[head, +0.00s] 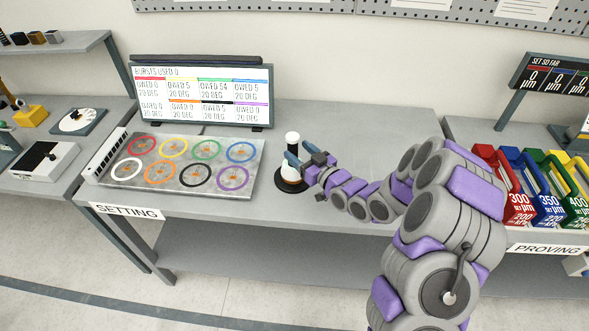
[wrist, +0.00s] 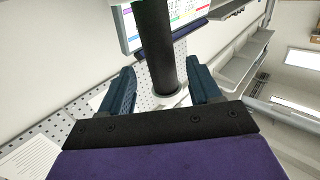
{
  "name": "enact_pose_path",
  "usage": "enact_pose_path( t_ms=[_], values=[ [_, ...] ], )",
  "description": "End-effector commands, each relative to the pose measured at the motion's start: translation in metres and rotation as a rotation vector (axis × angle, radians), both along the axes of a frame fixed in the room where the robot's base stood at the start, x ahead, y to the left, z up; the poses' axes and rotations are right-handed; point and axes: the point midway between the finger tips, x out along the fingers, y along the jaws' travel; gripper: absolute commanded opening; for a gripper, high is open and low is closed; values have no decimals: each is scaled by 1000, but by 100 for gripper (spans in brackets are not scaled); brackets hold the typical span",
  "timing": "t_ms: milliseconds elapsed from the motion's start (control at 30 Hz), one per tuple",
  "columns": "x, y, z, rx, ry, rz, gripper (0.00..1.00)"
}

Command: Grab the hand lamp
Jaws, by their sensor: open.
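The hand lamp (head: 292,139) stands upright on a round black base (head: 290,186) on the middle bench. It has a white top and a little orange low on its body. My gripper (head: 294,160) reaches it from the right, with blue fingers at the lamp's mid-height. In the wrist view a black shaft (wrist: 156,45), which looks like the lamp's handle, runs between the two fingers of my gripper (wrist: 160,78). The fingers are open, one on each side, with visible gaps. The fingers hide part of the lamp in the head view.
A metal panel with coloured rings (head: 185,165) lies left of the lamp, with a display screen (head: 200,95) behind it. Bare bench (head: 360,130) lies behind and right of the lamp. Red, blue and green handled blocks (head: 540,190) stand on the right bench.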

Motion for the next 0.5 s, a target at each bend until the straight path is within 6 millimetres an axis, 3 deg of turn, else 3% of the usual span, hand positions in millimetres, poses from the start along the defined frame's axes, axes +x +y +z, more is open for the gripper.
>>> enact_pose_path(
  t_ms=[200,500],
  values=[
    [18,16,-1,1,0,2,63],
    [23,17,1,3,0,0,63]
  ],
)
